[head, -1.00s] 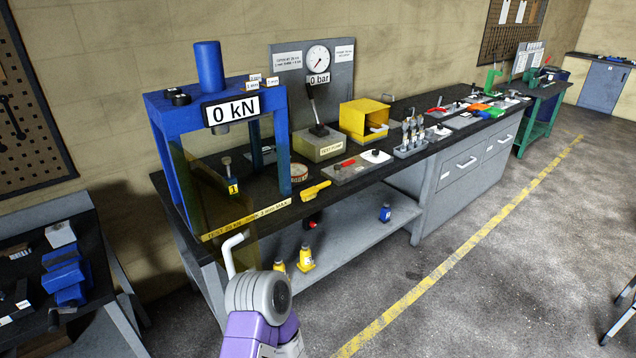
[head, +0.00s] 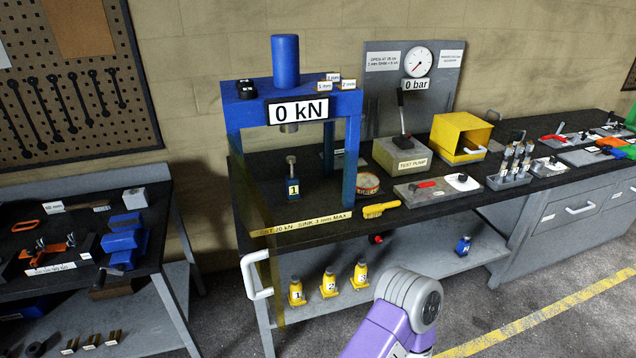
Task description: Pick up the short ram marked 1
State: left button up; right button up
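Three short yellow rams stand upright in a row on the lower shelf: one marked 1 (head: 297,294) at the left, one marked 2 (head: 329,287) in the middle and one marked 3 (head: 360,276) at the right. The frames do not settle which ram marked 1 the task names. A purple and grey link of my own arm shows at the bottom, in front of the shelf. Neither of my grippers is in view.
A white bench handle (head: 256,274) juts out left of the yellow rams. A small blue item (head: 463,245) stands farther right on the shelf (head: 425,258). The black bench top (head: 258,222) overhangs the shelf. A side table (head: 160,225) stands at the left.

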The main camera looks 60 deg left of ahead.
aim_at(292, 195)
jog(key=u, duration=0.05)
jog(key=i, duration=1.2)
jog(key=u, duration=3.65)
